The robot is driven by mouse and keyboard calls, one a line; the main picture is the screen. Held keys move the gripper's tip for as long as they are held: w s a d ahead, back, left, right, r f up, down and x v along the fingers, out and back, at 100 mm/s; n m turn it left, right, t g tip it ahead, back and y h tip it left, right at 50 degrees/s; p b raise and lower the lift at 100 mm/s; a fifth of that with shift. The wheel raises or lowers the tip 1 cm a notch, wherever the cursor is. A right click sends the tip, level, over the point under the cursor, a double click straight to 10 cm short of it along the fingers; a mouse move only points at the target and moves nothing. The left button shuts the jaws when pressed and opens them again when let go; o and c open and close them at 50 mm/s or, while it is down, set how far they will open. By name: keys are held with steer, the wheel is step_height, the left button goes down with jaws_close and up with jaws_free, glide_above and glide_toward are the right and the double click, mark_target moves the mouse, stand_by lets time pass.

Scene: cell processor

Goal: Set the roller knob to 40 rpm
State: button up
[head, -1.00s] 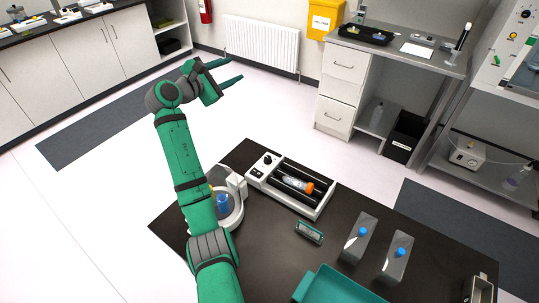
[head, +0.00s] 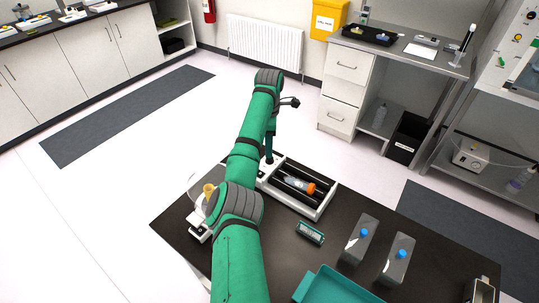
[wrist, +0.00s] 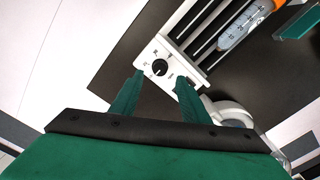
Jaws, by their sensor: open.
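The roller (head: 325,204) is a white frame with black rollers on the dark table. A tube with an orange cap (head: 310,188) lies on it. In the wrist view its white control panel (wrist: 150,52) carries a round black knob (wrist: 159,68) with small markings around it, too small to read. My gripper (wrist: 160,78) is open, its two green fingers pointing at the panel on either side of the knob. I cannot tell whether they touch it. In the head view my gripper (head: 269,155) points down over the roller's left end, and the knob is mostly hidden there.
A small green-framed device (head: 310,232) lies in front of the roller. White equipment (head: 199,226) is partly hidden behind my arm at left.

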steer(key=shift+f, duration=2.7)
steer(key=shift+c, duration=0.4)
steer(key=c, duration=1)
